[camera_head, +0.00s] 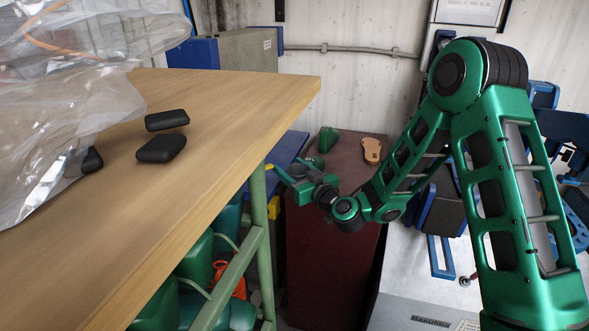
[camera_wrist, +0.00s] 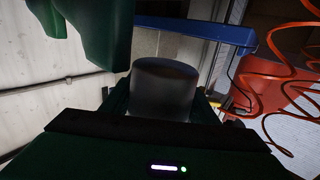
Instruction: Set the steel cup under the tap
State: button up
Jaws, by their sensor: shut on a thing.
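My gripper (camera_head: 284,182) is in the middle of the head view, past the far end of the wooden table and beside a dark red cabinet. In the wrist view, a dark grey cylinder (camera_wrist: 165,88), which looks like the steel cup, stands between my fingers. My gripper is shut on it. The cup cannot be made out in the head view. Its lower part is hidden by my gripper in the wrist view. I cannot identify the tap in either view.
The wooden table (camera_head: 235,110) has a green frame. It bears black blocks (camera_head: 162,149) and clear plastic. A sandal-shaped piece (camera_head: 371,150) and a green object (camera_head: 327,138) are on the dark red cabinet (camera_head: 335,250). In the wrist view, a red coiled hose (camera_wrist: 262,50) hangs at right.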

jog(key=shift+w+a+f, duration=0.4)
jog(key=shift+w+a, duration=0.25)
jog(key=shift+a, duration=1.35)
jog(key=shift+w+a+f, duration=0.45)
jog(key=shift+w+a, duration=0.25)
jog(key=shift+a, duration=1.25)
jog(key=shift+w+a+f, duration=0.4)
jog(key=shift+w+a, duration=0.25)
jog(key=shift+a, duration=1.35)
jog(key=shift+f, duration=0.2)
jog(key=o, duration=1.1)
jog(key=shift+o, duration=0.2)
jog(key=shift+s, duration=0.1)
